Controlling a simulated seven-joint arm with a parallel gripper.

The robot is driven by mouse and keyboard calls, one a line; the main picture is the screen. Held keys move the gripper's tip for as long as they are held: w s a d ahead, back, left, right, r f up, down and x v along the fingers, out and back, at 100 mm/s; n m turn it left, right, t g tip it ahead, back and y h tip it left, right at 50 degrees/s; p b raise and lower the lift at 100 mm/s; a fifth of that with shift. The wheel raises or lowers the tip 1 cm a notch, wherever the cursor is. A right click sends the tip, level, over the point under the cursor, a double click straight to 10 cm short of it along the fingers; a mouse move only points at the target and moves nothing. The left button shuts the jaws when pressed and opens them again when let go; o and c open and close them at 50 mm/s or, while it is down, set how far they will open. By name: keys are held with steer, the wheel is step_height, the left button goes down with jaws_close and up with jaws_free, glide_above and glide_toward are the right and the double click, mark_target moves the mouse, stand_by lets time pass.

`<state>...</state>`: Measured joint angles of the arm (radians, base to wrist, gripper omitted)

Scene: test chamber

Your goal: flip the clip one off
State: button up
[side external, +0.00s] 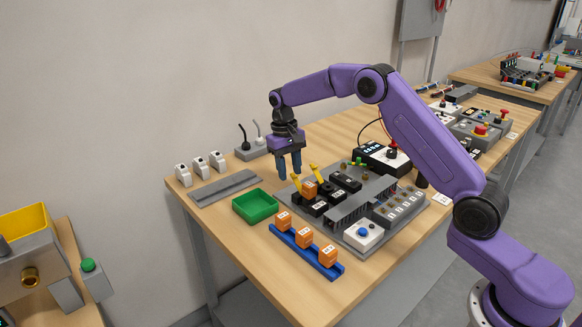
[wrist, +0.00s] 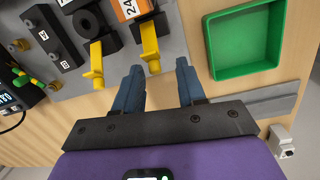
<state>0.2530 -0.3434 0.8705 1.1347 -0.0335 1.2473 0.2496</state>
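Two yellow lever clips stand up from black sockets on the grey panel. One clip (wrist: 150,48) is beside an orange relay (wrist: 128,9); the other clip (wrist: 95,65) is beside a black socket without an orange block. I cannot read which is clip one. In the side view they show as a near-left clip (side external: 295,184) and a farther clip (side external: 316,171). My gripper (side external: 290,176) is open and empty, above the panel's left end. In the wrist view my gripper (wrist: 160,67) has the relay-side clip just ahead of the gap between its fingers; contact is not visible.
A green tray (side external: 255,206) lies left of the panel (side external: 360,242). A blue rail (side external: 307,254) with orange relays is in front. A flat grey bar (side external: 225,188) and white blocks (side external: 200,167) are at the left.

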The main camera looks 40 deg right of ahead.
steer(key=shift+d, duration=0.15)
step_height(320, 180, up, 12)
steer(key=w, duration=0.1)
steer(key=shift+w+a, duration=0.15)
steer(key=shift+a, duration=0.15)
stand_by(0.6)
